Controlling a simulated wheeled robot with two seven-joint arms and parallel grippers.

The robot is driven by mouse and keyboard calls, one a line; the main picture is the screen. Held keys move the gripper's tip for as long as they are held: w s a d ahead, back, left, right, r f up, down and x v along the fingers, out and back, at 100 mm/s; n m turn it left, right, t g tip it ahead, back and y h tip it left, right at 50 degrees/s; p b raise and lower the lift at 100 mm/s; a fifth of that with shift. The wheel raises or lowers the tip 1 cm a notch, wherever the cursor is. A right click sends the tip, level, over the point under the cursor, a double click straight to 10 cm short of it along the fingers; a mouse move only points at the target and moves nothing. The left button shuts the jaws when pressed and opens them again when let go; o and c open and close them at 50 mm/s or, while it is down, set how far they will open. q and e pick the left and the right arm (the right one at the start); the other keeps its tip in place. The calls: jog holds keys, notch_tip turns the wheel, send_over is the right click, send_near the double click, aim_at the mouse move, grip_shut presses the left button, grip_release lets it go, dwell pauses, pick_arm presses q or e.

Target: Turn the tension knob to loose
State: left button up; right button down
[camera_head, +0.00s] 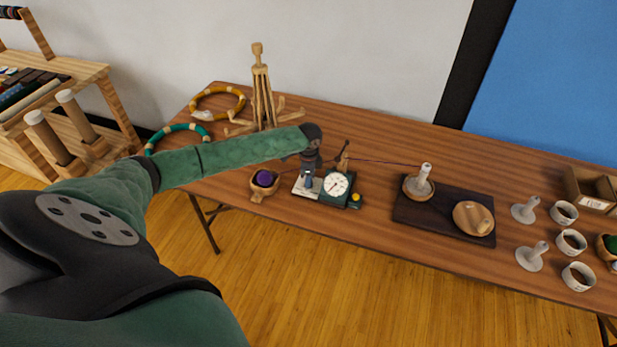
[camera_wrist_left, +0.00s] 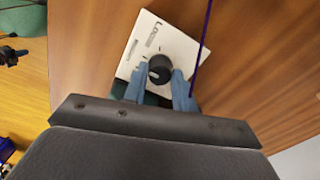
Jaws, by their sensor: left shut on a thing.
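The tension knob (camera_wrist_left: 160,69) is a round black knob with a pale mark on its top, set on a white plate (camera_wrist_left: 146,39) with printed lettering that seems to begin "Lo" and small tick marks. My left gripper (camera_wrist_left: 160,78) has its two blue-grey fingers at the knob's sides, shut on it. In the head view my left gripper (camera_head: 307,180) points down over the plate (camera_head: 300,190), and the knob is hidden there. A white dial gauge (camera_head: 337,186) with a red needle stands right beside it. My right gripper is not in view.
A purple yarn ball (camera_head: 265,178) sits in a wooden bowl left of the gripper. White cups (camera_head: 571,242) stand at far right.

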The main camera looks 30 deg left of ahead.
pick_arm(q)
jog(key=m, duration=0.6)
jog(key=shift+m, duration=0.3)
jog(key=m+b, duration=0.1)
jog(key=m, duration=0.3)
jog(key=shift+m, duration=0.6)
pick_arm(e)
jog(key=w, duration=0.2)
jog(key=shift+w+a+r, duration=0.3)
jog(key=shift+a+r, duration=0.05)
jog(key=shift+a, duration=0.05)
pick_arm(q)
jog(key=shift+o, duration=0.2)
jog(key=shift+m, duration=0.3)
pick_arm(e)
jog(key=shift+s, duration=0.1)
pick_arm(q)
jog(key=shift+c, duration=0.2)
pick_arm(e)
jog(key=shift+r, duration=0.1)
